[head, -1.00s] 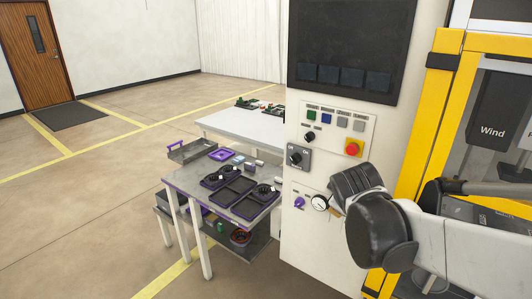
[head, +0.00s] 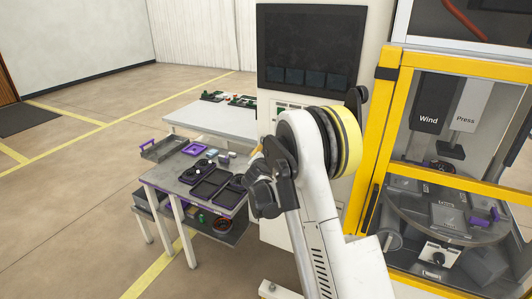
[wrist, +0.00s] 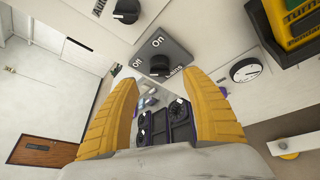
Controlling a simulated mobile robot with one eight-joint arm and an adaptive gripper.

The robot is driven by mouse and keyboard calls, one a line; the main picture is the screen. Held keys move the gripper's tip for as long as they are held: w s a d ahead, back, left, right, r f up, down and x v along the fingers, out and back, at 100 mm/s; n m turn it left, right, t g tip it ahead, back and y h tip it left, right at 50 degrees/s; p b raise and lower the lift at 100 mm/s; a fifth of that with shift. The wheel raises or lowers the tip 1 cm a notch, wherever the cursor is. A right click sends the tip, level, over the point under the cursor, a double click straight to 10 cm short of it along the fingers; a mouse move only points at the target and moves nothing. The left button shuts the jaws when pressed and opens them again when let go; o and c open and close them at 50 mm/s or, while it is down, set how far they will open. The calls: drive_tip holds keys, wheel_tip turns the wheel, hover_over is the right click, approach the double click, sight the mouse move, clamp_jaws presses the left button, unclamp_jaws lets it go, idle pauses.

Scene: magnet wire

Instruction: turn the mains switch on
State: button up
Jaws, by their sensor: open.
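The mains switch is a black rotary knob (wrist: 159,65) on a dark grey plate (wrist: 172,48) marked Off, On and Mains, seen in the wrist view. Off is at the left of the knob and On above it in that picture. Which mark the knob points to is hard to tell. My gripper (wrist: 160,75) is open, with its two yellow fingers on either side of the knob in that view. I see no contact. In the head view my gripper (head: 257,152) is in front of the cabinet, and my arm hides the switch.
A purple-edged bench (head: 190,190) with black trays stands left of the cabinet. The yellow-framed machine (head: 379,130) stands at the right. Open floor lies at the left.

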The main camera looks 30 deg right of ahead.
drive_tip(key=b+x, duration=0.1)
drive_tip(key=x, duration=0.6)
drive_tip(key=shift+w+d+f, duration=0.1)
drive_tip(key=shift+w+d, duration=0.05)
drive_tip(key=shift+w, duration=0.1)
drive_tip(key=c, duration=1.2)
